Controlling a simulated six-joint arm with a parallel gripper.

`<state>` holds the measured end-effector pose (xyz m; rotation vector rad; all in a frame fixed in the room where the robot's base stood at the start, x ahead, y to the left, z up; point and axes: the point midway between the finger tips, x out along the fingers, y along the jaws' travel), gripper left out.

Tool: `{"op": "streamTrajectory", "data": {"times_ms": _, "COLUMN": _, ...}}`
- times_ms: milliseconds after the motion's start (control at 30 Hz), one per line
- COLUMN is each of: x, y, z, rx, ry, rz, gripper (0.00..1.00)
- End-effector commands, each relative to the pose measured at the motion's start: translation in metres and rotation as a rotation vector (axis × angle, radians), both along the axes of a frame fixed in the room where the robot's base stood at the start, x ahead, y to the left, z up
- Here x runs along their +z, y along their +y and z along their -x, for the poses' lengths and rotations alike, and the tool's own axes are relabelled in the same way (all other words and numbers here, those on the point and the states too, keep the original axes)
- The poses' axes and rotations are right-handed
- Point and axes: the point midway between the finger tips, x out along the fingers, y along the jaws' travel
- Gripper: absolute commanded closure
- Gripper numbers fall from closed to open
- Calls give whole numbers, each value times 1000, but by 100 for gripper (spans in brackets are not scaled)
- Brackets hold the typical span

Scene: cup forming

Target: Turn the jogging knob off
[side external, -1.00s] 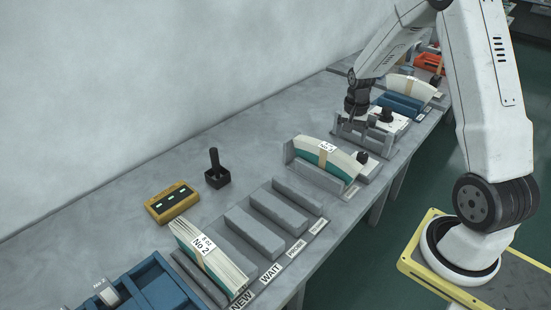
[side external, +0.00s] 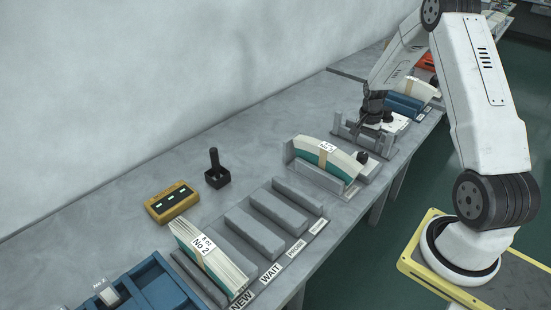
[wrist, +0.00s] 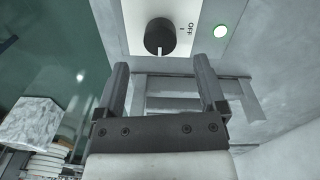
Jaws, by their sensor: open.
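A round black knob (wrist: 158,35) sits on a white panel (wrist: 202,12) at the top of the wrist view. A small white mark shows on its lower edge, and the OFF label (wrist: 185,38) is to its right.
A grey metal frame (wrist: 170,84) lies behind the fingers in the wrist view. In the side view, a paper stack (side external: 330,158) in a grey holder, grey slots, a yellow box (side external: 172,202) and a black joystick (side external: 216,170) are nearer the camera.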

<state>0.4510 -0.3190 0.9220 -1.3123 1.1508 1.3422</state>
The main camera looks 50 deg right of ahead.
Motion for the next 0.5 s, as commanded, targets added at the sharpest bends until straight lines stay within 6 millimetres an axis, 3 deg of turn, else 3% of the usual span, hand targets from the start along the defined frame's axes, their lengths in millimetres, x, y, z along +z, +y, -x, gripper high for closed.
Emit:
{"op": "streamTrajectory", "data": {"times_ms": 200, "x": -27, "y": 0, "z": 1, "rx": 0, "ry": 1, "rz": 0, "gripper": 10}}
{"op": "streamTrajectory", "data": {"times_ms": 500, "x": -47, "y": 0, "z": 1, "rx": 0, "ry": 0, "rz": 1, "gripper": 10}}
